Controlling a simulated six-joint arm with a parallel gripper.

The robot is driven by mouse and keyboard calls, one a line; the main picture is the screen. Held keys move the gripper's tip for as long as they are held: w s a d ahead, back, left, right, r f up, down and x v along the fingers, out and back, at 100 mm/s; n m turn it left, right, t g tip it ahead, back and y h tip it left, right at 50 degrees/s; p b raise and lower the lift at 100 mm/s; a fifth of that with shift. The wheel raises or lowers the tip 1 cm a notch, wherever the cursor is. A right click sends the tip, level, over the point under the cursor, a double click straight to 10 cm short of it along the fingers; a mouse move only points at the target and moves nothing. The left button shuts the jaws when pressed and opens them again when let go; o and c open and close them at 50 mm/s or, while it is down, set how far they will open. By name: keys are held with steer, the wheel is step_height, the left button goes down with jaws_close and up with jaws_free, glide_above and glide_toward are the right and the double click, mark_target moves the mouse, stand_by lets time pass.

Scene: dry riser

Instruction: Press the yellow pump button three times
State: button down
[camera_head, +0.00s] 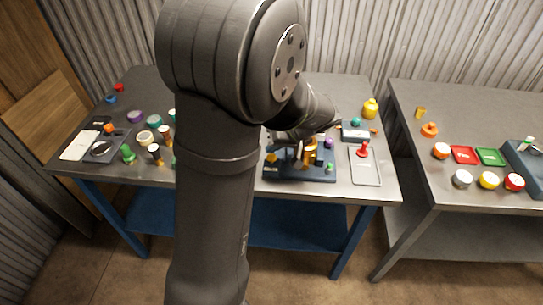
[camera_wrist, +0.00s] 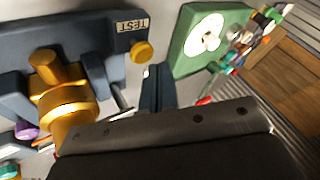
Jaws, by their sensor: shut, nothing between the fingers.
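A yellow button (camera_wrist: 141,52) stands beside a plate marked TEST on a dark blue base (camera_wrist: 92,28) in the wrist view. In the head view a small yellow spot (camera_head: 271,158) shows at the left end of the same base (camera_head: 300,174). A brass-coloured fitting (camera_wrist: 62,90) stands on the base; it also shows in the head view (camera_head: 310,152). My gripper (camera_wrist: 157,78) is shut and empty. Its dark fingertips appear just beside the yellow button, with a small visible gap. Any height difference is unclear. In the head view my arm hides part of the table.
A green box with a white dial (camera_wrist: 204,42) is close to my fingertips in the wrist view. A purple knob (camera_wrist: 26,131) sits by the fitting. A tray with a red-handled item (camera_head: 364,150) is right of the base. Several jars stand left of my arm.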

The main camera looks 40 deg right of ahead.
steer(key=shift+f, duration=0.4)
steer(key=shift+f, duration=0.8)
stand_by(1.0)
steer(key=shift+r, duration=1.2)
steer(key=shift+r, duration=0.1)
steer(key=shift+r, duration=2.4)
steer(key=shift+f, duration=0.1)
